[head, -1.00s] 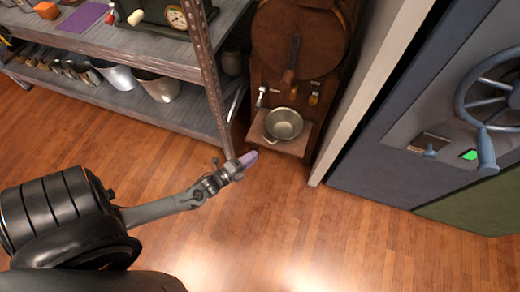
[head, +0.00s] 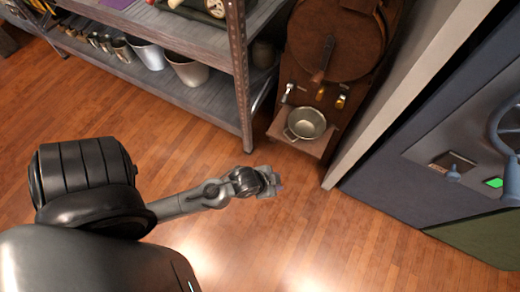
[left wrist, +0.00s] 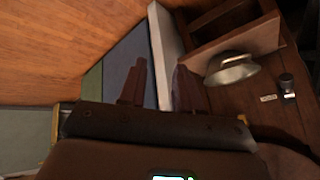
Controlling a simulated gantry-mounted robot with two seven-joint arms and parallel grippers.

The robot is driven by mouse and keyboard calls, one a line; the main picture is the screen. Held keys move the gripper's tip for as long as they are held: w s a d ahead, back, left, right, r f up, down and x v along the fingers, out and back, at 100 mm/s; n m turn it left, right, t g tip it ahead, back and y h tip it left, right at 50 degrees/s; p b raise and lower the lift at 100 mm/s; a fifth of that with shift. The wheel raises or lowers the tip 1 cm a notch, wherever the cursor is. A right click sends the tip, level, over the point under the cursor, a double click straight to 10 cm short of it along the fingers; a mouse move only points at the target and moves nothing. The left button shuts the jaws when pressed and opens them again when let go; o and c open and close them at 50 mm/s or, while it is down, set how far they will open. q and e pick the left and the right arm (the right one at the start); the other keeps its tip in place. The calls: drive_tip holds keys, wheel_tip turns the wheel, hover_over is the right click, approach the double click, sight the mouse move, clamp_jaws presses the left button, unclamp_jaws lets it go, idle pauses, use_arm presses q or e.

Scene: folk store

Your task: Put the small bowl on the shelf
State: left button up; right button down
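The small metal bowl (head: 306,124) stands upright on a low wooden ledge (head: 322,149) of a brown cabinet. It also shows in the left wrist view (left wrist: 232,70), to the right of the fingers. The shelf is a grey metal rack (head: 215,95) at the upper left, with an upper and a lower board. My left gripper (head: 271,182) is over the floor, below and left of the bowl, apart from it. In the left wrist view its two fingers (left wrist: 160,88) stand apart with nothing between them. My right gripper is not in view.
Metal buckets (head: 187,70) and smaller pots stand on the lower board. The rack's post (head: 240,75) stands left of the bowl. A pale wall edge (head: 400,95) and a blue door (head: 440,185) are on the right. The wooden floor in front is clear.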

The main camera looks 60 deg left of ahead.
use_arm(q)
drive_tip(key=s+d+r+n+g, duration=0.1)
drive_tip(key=s+r+n+g, duration=0.1)
drive_tip(key=s+r, duration=0.4)
drive_tip(key=shift+s+d+n+g, duration=0.3)
drive_tip(key=shift+s+n+g, duration=0.15)
drive_tip(key=shift+g, duration=0.15)
drive_tip(key=shift+r, duration=0.2)
wheel_tip(320, 180, up, 60)
drive_tip(key=p, duration=6)
drive_tip(key=shift+r+p, duration=0.2)
drive_tip(key=shift+p, duration=0.15)
drive_tip(key=shift+f, duration=0.1)
